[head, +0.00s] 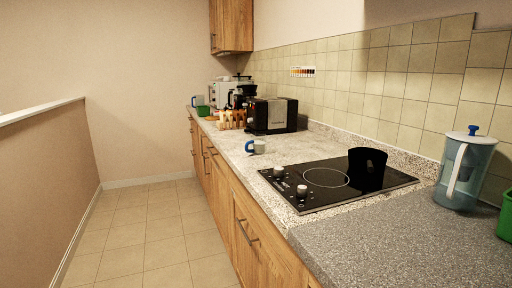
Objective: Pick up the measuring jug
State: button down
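No vessel with visible measuring marks shows, so I cannot tell for sure which one is the measuring jug. A translucent blue jug (472,170) with a white lid, blue knob and white handle stands upright on the grey counter at the right. A small white cup (259,147) with a blue handle stands on the counter beyond the cooktop. Another pale vessel with a blue handle (196,100) stands at the far end, too small to make out. My gripper is not in view.
A black cooktop (318,184) with knobs bears a dark pot (367,172). A black toaster (273,115), a wooden rack (232,120) and appliances crowd the far counter. A green container (505,217) is cut off at the right edge. The tiled floor (150,232) at left is clear.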

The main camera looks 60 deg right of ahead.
aim_at(258, 142)
jog(key=z, duration=0.35)
jog(key=i+l+z, duration=0.15)
jog(key=z, duration=0.25)
jog(key=i+l+z, duration=0.1)
jog(key=i+z, duration=0.15)
jog(key=z, duration=0.15)
jog(key=i+z, duration=0.2)
jog(key=z, duration=0.2)
jog(key=i+j+z, duration=0.1)
jog(key=i, duration=0.35)
jog(key=i+j, duration=0.1)
jog(key=i, duration=0.3)
jog(key=i+j+z, duration=0.15)
jog(key=i, duration=0.3)
jog(key=i+j, duration=0.15)
jog(key=i, duration=0.25)
jog(key=z, duration=0.05)
